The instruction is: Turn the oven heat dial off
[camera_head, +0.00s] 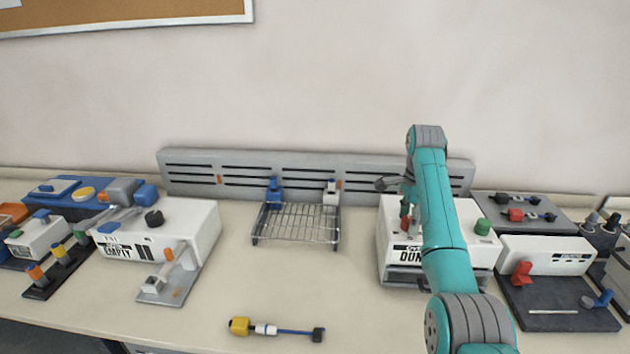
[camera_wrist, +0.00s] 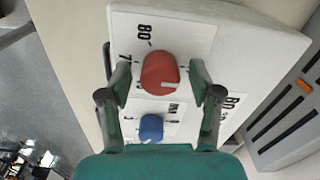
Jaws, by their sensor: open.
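A white oven box (camera_head: 462,209), partly hidden behind my arm, stands right of centre in the head view. The wrist view shows its white panel (camera_wrist: 196,38) with a red dial (camera_wrist: 158,68) and a blue dial (camera_wrist: 151,128). The red dial has printed numbers around it, "80" among them, and a pale pointer mark at its lower edge. My gripper (camera_wrist: 157,75) is open, with one finger on each side of the red dial. I cannot tell whether the fingers touch it. The blue dial lies below, nearer the palm.
A green knob (camera_head: 482,227) stands on the oven box's right side. A wire rack (camera_head: 296,224) is to the left, and a slotted grey rail (camera_head: 360,170) runs behind. A yellow and blue tool (camera_head: 277,328) lies at the front. The table front, centre-left, is mostly clear.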

